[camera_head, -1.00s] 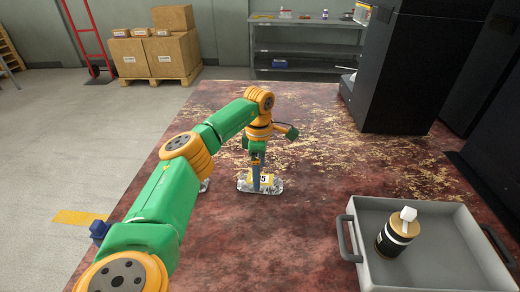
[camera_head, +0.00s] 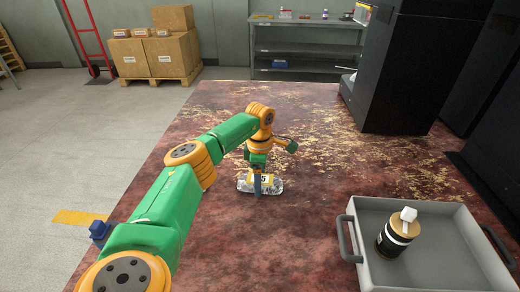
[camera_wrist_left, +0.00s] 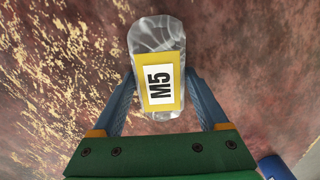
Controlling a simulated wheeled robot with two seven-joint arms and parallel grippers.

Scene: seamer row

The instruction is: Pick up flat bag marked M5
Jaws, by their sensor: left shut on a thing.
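The flat bag marked M5 (camera_head: 277,186) is clear and silvery with a yellow-bordered label. It lies flat at the worn red table, and I cannot tell whether it is raised. In the left wrist view, the bag (camera_wrist_left: 157,38) points away from the wrist with its M5 label between the two blue fingers. My right gripper is in neither view.
Dark machine housings (camera_head: 405,70) stand at the back right. A blue item (camera_head: 100,230) sits by the left edge. The table between bag and tray is clear.

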